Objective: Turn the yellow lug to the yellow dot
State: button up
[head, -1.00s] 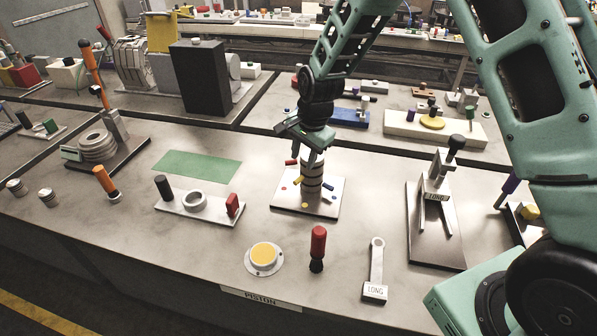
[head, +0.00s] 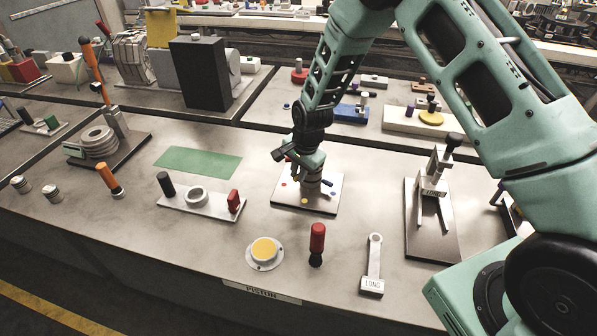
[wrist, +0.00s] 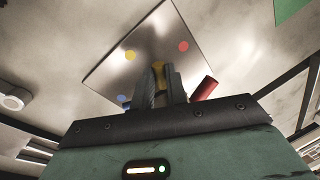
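The fixture is a square metal plate (head: 325,206) carrying an upright round post (head: 312,184) with coloured lugs. The wrist view shows a yellow dot (wrist: 130,55), a red dot (wrist: 183,46) and a blue dot (wrist: 121,99) on the plate. The yellow lug (wrist: 159,68) shows between the fingertips of my gripper (wrist: 160,78), to the right of the yellow dot in that view. The fingers are close on both sides of it; whether they press on it is unclear. A red lug (wrist: 205,88) sticks out right of the fingers. The blue lug (head: 327,183) shows in the head view.
A plate with a grey ring (head: 195,196) stands left of the fixture, and a toggle clamp (head: 434,185) stands right. In front are a yellow-topped disc (head: 264,249), a red-handled tool (head: 317,242) and a key marked LONG (head: 373,265). A green mat (head: 198,162) lies behind left.

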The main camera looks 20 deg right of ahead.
grip_shut()
jog(key=shift+s+d+f+n+b, duration=0.15)
jog(key=shift+s+d+n+b, duration=0.2)
jog(key=shift+n+b, duration=0.35)
jog(key=n, duration=0.1)
jog(key=d+n+b, duration=0.1)
jog(key=s+n, duration=0.1)
jog(key=shift+s+d+n+g+y, duration=0.1)
jog(key=shift+d+n+g+y, duration=0.2)
jog(key=shift+n, duration=0.1)
jog(key=o, duration=0.6)
grip_release()
jog(key=shift+r, duration=0.2)
jog(key=d+r+b, duration=0.1)
jog(key=r, duration=0.4)
jog(key=s+r+b, duration=0.1)
jog(key=r, duration=0.5)
jog(key=s+d+r+b, duration=0.1)
jog(key=r, duration=0.5)
jog(key=shift+d+b, duration=0.35)
jog(key=shift+b, duration=0.05)
